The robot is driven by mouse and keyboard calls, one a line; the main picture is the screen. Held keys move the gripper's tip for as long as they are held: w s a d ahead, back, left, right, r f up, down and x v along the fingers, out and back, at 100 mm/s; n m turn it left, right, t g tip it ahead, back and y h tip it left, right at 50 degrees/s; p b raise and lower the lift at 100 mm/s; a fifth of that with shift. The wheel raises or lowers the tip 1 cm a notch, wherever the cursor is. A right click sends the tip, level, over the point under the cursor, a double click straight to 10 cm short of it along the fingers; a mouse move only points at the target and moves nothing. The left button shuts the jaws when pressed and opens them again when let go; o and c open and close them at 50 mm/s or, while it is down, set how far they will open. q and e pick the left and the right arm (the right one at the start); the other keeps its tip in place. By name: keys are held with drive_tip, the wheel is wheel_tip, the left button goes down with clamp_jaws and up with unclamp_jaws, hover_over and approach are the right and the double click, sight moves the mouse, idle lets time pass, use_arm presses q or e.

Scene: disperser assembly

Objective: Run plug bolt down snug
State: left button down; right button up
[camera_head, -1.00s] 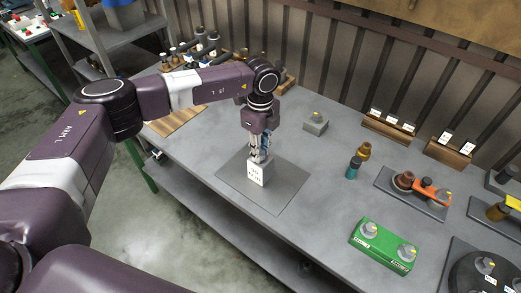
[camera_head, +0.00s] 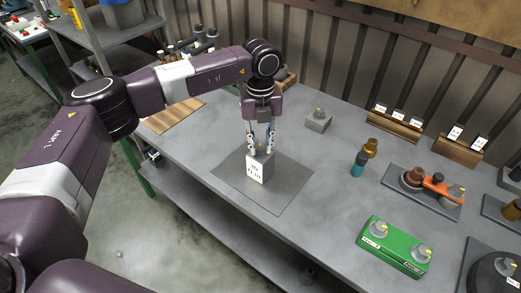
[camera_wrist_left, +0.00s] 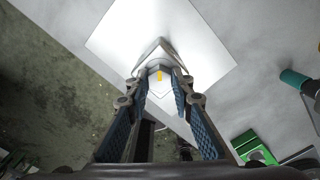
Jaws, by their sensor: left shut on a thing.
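A pale block (camera_head: 256,174) with a printed label on its front stands on a grey square plate (camera_head: 285,193) near the table's left front. My left gripper (camera_head: 260,149) points straight down at the block's top, shut on the plug bolt. In the left wrist view, the plug bolt's head (camera_wrist_left: 159,75), with a yellow mark, lies between the fingertips of that gripper (camera_wrist_left: 160,92), over the block. The bolt's shank is hidden, so I cannot tell how deep it sits. My right gripper is not in view.
A small grey block (camera_head: 318,122) with a knob stands behind. The table around the plate is clear.

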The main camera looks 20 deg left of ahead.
sight(260, 148)
use_arm(q)
drive_tip(key=m+b, duration=0.3)
drive_tip(key=m, duration=0.2)
drive_tip(key=shift+f+m, duration=0.1)
drive_tip(key=shift+m, duration=0.2)
drive_tip(key=m+b, duration=0.2)
drive_tip(key=m, duration=0.2)
drive_tip(key=shift+m+b, duration=0.4)
drive_tip(key=shift+m, duration=0.4)
drive_tip(key=c, duration=1.7)
unclamp_jaws()
wheel_tip(260, 148, up, 12)
drive_tip(key=shift+r, duration=0.15)
